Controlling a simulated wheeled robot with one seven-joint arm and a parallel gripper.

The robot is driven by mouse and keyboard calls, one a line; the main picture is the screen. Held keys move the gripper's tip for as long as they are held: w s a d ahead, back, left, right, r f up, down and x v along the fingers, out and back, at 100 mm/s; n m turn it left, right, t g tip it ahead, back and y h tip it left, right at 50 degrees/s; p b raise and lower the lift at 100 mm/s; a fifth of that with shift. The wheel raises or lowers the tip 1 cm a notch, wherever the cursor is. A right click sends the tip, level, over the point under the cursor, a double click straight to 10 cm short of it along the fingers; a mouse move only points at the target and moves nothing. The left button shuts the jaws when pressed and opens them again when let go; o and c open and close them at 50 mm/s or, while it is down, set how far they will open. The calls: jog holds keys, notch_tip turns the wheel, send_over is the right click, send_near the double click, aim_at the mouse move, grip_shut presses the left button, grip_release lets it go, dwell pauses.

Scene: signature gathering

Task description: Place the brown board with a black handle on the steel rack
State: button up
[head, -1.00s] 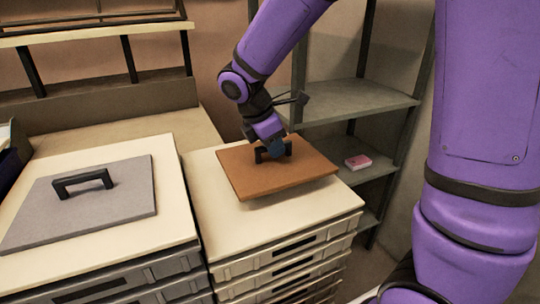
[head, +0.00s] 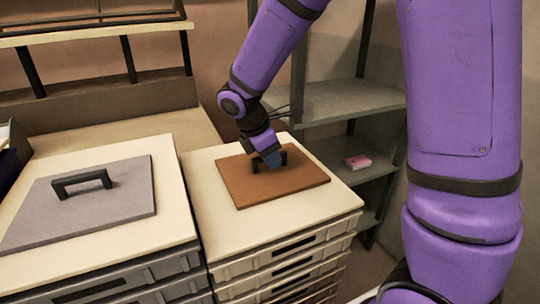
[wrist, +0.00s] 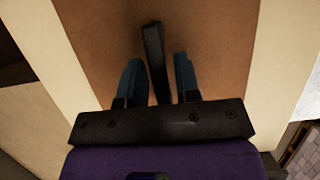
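The brown board (head: 300,188) with its black handle (head: 284,158) lies flat on the white top of the right drawer stack. My gripper (head: 268,158) is at the handle. In the wrist view, my gripper (wrist: 160,75) is open, with one blue finger on each side of the black handle (wrist: 153,55) and visible gaps between them. The brown board (wrist: 215,50) fills the middle of that view. The steel rack (head: 345,100) stands behind and to the right, its grey shelves one above another.
A grey board (head: 110,210) with a black handle lies on the left drawer stack (head: 165,160). A pink item (head: 358,162) lies on a lower rack shelf. The rack shelf above it looks bare. A back ledge (head: 130,120) runs behind the stacks.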

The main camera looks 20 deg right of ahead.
jog(key=shift+o, duration=0.5)
jog(key=shift+r, duration=0.1)
jog(key=shift+a+r, duration=0.1)
jog(key=shift+r, duration=0.15)
jog(key=v, duration=1.2)
jog(key=s+d+r+m+t+y, duration=0.2)
jog(key=s+d+m, duration=0.3)
jog(key=s+m, duration=0.3)
jog(key=s+d+r+m+t+y, duration=0.2)
jog(key=s+m, duration=0.7)
jog(key=s, duration=0.5)
jog(key=d+r+t, duration=0.1)
jog(key=d, duration=0.1)
jog(key=shift+d+r, duration=0.3)
jog(key=shift+d, duration=0.1)
jog(key=shift+s+f+m, duration=0.1)
jog(key=shift+s+m, duration=0.15)
jog(key=shift+m, duration=0.25)
jog(key=shift+c, duration=0.9)
